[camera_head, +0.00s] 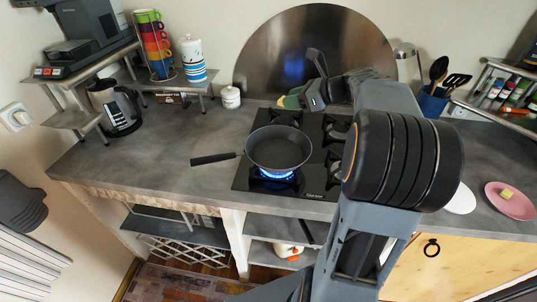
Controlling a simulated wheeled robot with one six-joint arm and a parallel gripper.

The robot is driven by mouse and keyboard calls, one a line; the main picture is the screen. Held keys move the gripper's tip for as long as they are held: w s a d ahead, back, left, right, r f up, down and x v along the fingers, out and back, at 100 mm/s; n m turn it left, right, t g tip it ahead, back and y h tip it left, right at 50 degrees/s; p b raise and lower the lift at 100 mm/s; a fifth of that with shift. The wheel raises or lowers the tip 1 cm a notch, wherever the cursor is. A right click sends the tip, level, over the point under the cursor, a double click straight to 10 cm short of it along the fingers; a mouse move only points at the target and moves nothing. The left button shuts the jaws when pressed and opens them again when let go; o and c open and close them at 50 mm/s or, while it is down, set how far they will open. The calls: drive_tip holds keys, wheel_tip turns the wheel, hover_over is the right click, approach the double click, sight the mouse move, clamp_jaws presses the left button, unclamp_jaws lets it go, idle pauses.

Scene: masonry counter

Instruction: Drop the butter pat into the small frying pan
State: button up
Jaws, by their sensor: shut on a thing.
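The small frying pan (279,147) is dark and empty. It sits on the hob over a lit blue flame, its handle pointing left. My gripper (291,99) is above and behind the pan, near the steel backsplash. It is shut on a small yellow-green thing (282,101), mostly hidden by the fingers; I cannot tell what it is. A small pale-yellow pat, looking like the butter pat (506,193), lies on a pink plate (519,208) at the far right, well apart from my gripper.
The black hob (246,179) is in the middle of the grey counter (140,165). A white plate (461,199) is partly hidden behind my arm. A utensil holder (432,103) and spice rack stand at right. A kettle (116,108) and cup stand are at left. The counter left of the pan is clear.

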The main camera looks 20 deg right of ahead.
wheel_tip(320, 180, down, 4)
drive_tip(key=b, duration=0.3)
drive_tip(key=shift+f, duration=0.2)
drive_tip(key=o, duration=1)
drive_tip(key=shift+c, duration=0.2)
drive_tip(key=v, duration=1.4)
